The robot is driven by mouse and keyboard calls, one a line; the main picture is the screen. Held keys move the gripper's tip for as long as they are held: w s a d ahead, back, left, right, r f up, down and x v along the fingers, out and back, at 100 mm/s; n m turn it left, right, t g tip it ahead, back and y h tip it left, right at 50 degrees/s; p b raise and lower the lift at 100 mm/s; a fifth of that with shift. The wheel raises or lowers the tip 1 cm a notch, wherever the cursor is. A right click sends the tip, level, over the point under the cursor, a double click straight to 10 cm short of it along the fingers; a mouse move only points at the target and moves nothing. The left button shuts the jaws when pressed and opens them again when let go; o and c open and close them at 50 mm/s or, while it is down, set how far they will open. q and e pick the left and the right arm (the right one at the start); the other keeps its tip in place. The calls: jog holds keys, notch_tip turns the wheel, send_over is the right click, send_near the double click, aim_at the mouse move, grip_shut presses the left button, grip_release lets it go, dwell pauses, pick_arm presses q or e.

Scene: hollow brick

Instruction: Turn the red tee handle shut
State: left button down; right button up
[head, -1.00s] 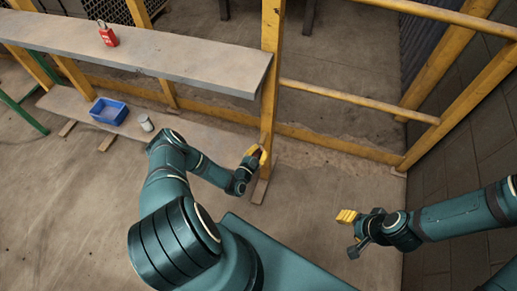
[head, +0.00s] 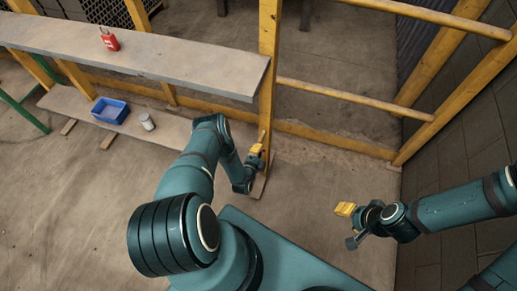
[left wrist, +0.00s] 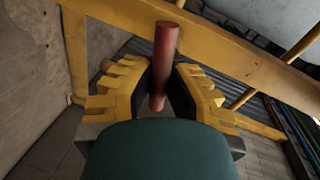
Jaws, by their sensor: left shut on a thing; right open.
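The red tee handle (left wrist: 163,62) shows in the left wrist view as a round red bar running between the two yellow fingers. My left gripper (left wrist: 159,82) is shut on it, with a finger on each side. In the head view my left gripper (head: 256,150) is at the lower part of the yellow post, and I cannot make out the handle there. My right gripper (head: 345,209) is open and empty, over the floor at the right.
A grey shelf (head: 180,60) carries a red padlock (head: 110,42). A low board below holds a blue bin (head: 96,117) and a grey can (head: 147,122). The yellow post (head: 268,75) and rails (head: 345,100) stand ahead. A block wall (head: 470,145) is at the right. The floor between my arms is clear.

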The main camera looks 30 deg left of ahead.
pick_arm(q)
jog(key=shift+f+m+y, duration=0.2)
jog(key=shift+m+y, duration=0.1)
jog(key=shift+m, duration=0.5)
jog(key=c, duration=1)
grip_release()
jog(key=shift+o, duration=0.2)
jog(key=shift+s, duration=0.1)
jog(key=v, duration=1.2)
jog(key=shift+r, duration=0.15)
jog(key=shift+d, duration=0.1)
